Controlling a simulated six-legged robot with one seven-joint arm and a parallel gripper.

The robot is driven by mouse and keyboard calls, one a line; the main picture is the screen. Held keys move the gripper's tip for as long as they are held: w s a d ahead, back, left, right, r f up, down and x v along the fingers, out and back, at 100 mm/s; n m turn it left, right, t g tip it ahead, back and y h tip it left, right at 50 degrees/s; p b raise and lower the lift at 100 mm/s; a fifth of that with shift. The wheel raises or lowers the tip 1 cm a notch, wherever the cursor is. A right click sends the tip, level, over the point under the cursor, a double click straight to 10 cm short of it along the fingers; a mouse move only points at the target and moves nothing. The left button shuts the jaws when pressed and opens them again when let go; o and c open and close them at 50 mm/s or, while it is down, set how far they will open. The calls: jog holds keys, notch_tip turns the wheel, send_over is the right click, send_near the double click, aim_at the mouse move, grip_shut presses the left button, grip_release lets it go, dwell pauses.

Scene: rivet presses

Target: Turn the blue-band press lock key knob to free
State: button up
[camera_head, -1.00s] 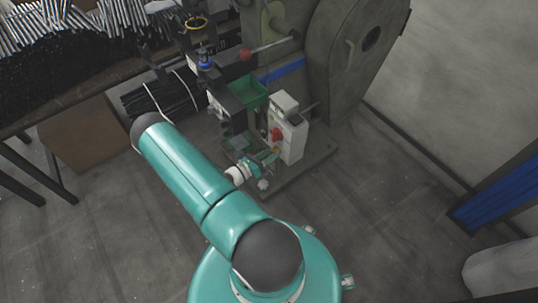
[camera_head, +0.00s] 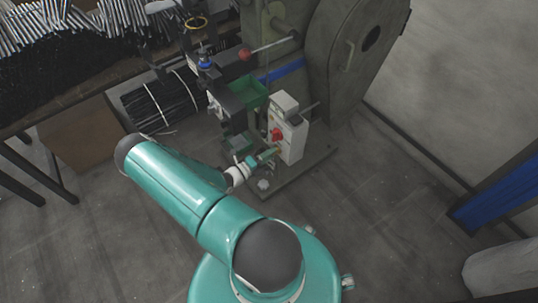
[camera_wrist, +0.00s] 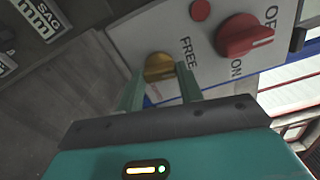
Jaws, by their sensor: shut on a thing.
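The lock key knob (camera_wrist: 158,66) is a gold-yellow round piece on the white control box (camera_wrist: 165,28), beside the printed word FREE in the wrist view. My gripper (camera_wrist: 161,84) has a green finger on each side of the knob and is shut on it. The fingers hide part of the knob's lower side, and I cannot tell its exact turn. In the head view, my gripper (camera_head: 266,157) is at the lower front of the white box (camera_head: 293,142). The press behind has a blue band (camera_head: 282,70).
A red switch knob (camera_wrist: 245,36) between ON and OFF and a red round button (camera_wrist: 200,10) are close by on the panel. A green bin (camera_head: 249,92) and a red-ended lever (camera_head: 246,53) are on the press. Bare floor (camera_head: 390,215) lies to the right.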

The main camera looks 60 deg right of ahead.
jog(key=shift+n, duration=0.9)
jog(key=o, duration=1)
jog(key=shift+a, duration=0.1)
jog(key=v, duration=1.3)
jog(key=shift+w+a, duration=0.2)
jog(key=shift+a, duration=0.1)
